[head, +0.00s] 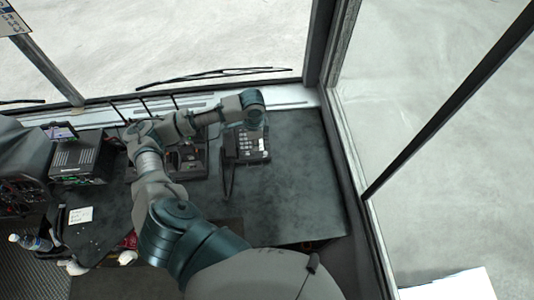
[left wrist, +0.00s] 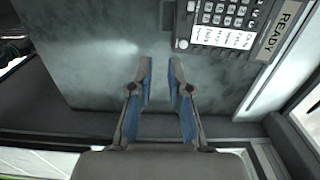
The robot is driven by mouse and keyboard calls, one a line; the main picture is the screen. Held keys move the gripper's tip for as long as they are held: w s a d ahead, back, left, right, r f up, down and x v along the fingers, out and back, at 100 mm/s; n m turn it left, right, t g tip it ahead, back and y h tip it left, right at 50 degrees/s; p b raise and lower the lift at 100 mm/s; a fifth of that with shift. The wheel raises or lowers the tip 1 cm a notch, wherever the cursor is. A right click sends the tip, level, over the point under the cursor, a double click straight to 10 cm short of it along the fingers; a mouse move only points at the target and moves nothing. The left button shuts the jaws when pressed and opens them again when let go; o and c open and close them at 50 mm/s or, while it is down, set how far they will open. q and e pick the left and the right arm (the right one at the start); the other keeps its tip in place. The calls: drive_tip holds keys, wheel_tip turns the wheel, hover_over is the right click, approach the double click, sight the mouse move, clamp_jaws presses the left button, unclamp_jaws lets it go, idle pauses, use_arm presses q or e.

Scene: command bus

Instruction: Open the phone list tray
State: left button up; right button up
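The black desk phone (head: 247,147) sits on the dark desk, with its handset on its left side. In the left wrist view the phone keypad (left wrist: 228,14) is at the top right. A white strip with writing (left wrist: 222,38) lies along the phone's edge; I cannot make out a separate tray or whether it is open. My left arm reaches over the desk and its wrist (head: 253,107) is above the phone's far edge. My left gripper (left wrist: 160,62) is open and empty, its blue-padded fingers apart, left of and below the phone in that view. My right gripper is not in view.
The desk (head: 295,190) right of the phone is clear. A READY label (left wrist: 279,28) is beside the phone. Window frames border the desk.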

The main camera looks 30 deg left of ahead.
sight(257, 166)
use_arm(q)
wheel_tip(257, 166, down, 17)
drive_tip(key=shift+r+b, duration=0.1)
drive_tip(key=shift+b, duration=0.3)
drive_tip(key=shift+a+f, duration=0.1)
drive_tip(key=shift+f, duration=0.15)
drive_tip(key=shift+a, duration=0.1)
clamp_jaws()
